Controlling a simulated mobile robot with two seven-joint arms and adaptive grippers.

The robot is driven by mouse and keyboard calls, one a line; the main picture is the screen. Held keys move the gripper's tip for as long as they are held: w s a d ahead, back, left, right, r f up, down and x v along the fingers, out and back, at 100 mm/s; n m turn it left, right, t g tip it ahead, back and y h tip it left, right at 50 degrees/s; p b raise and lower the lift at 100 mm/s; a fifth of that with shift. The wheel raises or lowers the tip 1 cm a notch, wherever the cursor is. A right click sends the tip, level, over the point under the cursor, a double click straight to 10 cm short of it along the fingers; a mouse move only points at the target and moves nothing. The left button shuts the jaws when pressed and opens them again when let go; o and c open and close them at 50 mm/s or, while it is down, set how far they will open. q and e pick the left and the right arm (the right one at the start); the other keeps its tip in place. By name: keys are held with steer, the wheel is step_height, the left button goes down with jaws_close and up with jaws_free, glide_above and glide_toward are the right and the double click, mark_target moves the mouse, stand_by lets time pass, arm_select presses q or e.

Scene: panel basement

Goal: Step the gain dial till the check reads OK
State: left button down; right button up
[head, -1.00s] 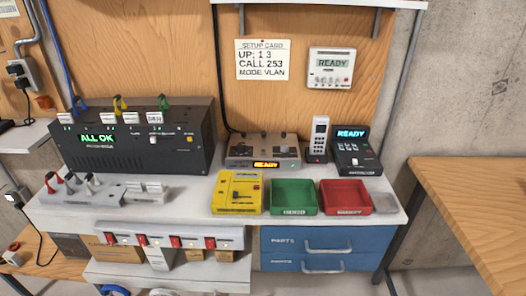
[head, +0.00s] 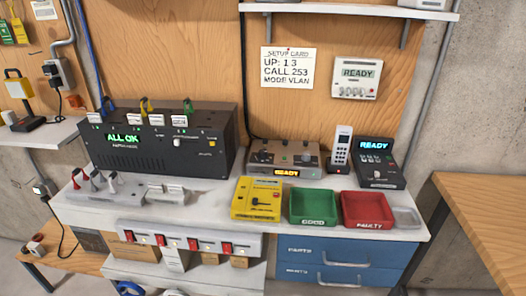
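A grey-brown box (head: 284,158) with several knobs on top stands at the back middle of the bench in the head view. Its small amber display (head: 286,173) reads READY. I cannot tell which knob is the gain dial, as the labels are too small to read. A black rack unit (head: 160,142) at the left shows ALL OK in green. A black desk unit (head: 379,165) at the right shows READY. Neither of my grippers is in view.
A yellow tester (head: 256,198), a green GOOD tray (head: 313,221) and a red FAULTY tray (head: 367,224) line the front edge. A handset (head: 341,150) stands behind. Red-switched strip (head: 190,241) is below. A wooden table (head: 490,215) is at right. A setup card (head: 287,67) hangs above.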

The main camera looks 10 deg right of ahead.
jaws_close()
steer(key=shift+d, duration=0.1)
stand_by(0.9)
